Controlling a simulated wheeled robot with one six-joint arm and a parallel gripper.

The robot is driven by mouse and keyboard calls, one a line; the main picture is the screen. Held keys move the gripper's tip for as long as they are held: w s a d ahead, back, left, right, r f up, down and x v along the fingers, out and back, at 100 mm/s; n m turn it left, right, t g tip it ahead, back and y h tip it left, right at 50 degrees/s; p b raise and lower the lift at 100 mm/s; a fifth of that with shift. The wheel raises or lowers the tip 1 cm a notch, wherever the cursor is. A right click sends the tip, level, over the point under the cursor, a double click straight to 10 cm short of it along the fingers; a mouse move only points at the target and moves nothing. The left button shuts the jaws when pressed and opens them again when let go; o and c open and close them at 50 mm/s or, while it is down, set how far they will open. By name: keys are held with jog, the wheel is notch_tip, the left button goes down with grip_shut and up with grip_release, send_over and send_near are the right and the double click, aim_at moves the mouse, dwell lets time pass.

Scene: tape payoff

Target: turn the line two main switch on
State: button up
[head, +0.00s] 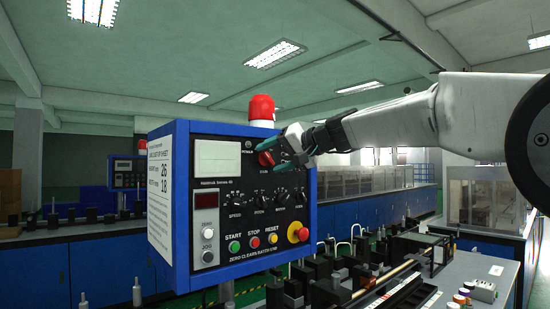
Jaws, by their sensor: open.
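A blue control box (182,215) with a black front panel fills the middle of the head view. A red rotary switch (265,159) sits at the panel's upper right, with a small, hard-to-read label below it. My gripper (284,149) comes in from the right, with its teal-tipped fingers open at the switch. The fingers overlap the switch's right side in the picture. I cannot tell whether they touch it. The switch's exact angle is unclear, and the line number is not readable.
The panel also carries a screen (218,158), a row of black knobs, green START (234,247), red STOP (254,243) and yellow RESET (272,239) buttons, and a red mushroom button (303,234). A red beacon (262,108) stands on top. Machine parts crowd the lower right.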

jog(key=c, duration=1)
jog(key=m, duration=0.1)
jog(key=m+y, duration=0.2)
jog(key=shift+w+d+f+m, duration=0.1)
jog(key=shift+f+m, duration=0.15)
jog(key=shift+m, duration=0.15)
jog(key=m, duration=0.2)
jog(key=m+y, duration=0.1)
jog(key=m, duration=0.1)
jog(key=shift+f+t+y, duration=0.15)
jog(key=shift+t+y, duration=0.15)
jog(key=m+t+y, duration=0.1)
jog(key=m, duration=0.3)
jog(key=shift+f+m, duration=0.15)
jog(key=shift+m, duration=0.15)
jog(key=shift+f+m+t, duration=0.1)
jog(key=shift+m+t, duration=1.1)
jog(key=shift+m, duration=1.2)
